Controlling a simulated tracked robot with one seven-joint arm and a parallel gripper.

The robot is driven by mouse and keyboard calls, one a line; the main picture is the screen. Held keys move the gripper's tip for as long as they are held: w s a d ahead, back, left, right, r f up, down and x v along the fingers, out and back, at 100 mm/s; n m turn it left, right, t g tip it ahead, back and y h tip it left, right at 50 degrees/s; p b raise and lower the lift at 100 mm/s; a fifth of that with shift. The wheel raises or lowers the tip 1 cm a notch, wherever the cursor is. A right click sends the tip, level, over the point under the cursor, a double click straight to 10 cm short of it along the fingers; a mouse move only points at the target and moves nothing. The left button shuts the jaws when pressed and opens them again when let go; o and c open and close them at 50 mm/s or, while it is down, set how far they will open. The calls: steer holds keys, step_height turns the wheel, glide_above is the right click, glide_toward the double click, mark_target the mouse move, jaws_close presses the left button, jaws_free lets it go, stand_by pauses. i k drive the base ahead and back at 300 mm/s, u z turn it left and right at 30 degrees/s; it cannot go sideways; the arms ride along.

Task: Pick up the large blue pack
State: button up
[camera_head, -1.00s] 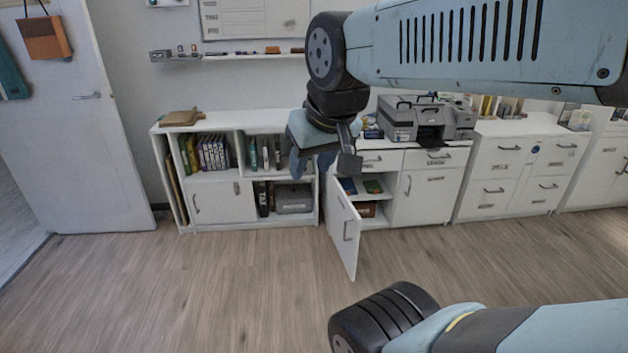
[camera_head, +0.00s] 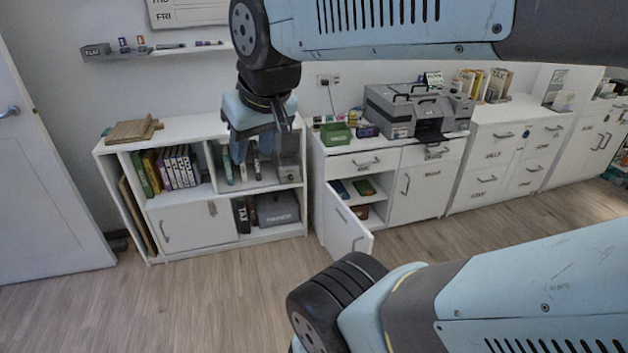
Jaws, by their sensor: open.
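A flat dark-blue item (camera_head: 341,189) lies on the inner shelf of the open white cabinet, left of a green item. A small dark-blue box (camera_head: 367,131) stands on the cabinet top, left of the printer. I cannot tell for sure which is the large blue pack. My gripper (camera_head: 262,148) is open and points down in front of the left bookshelf, left of the open cabinet and apart from both blue things. I see nothing between its fingers.
The cabinet door (camera_head: 347,228) stands open toward me. A green box (camera_head: 335,133) and a printer (camera_head: 417,110) stand on the cabinet top. The bookshelf (camera_head: 205,127) holds books. A green item (camera_head: 364,187) lies in the cabinet. The wooden floor in front is clear.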

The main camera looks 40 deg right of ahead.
mark_target(336, 184)
steer(key=z, duration=0.3)
steer(key=i, duration=0.9)
steer(key=z, duration=1.1)
steer(key=i, duration=0.6)
steer(key=z, duration=0.4)
steer(key=k, duration=0.8)
steer(key=z, duration=0.2)
steer(key=i, duration=0.8)
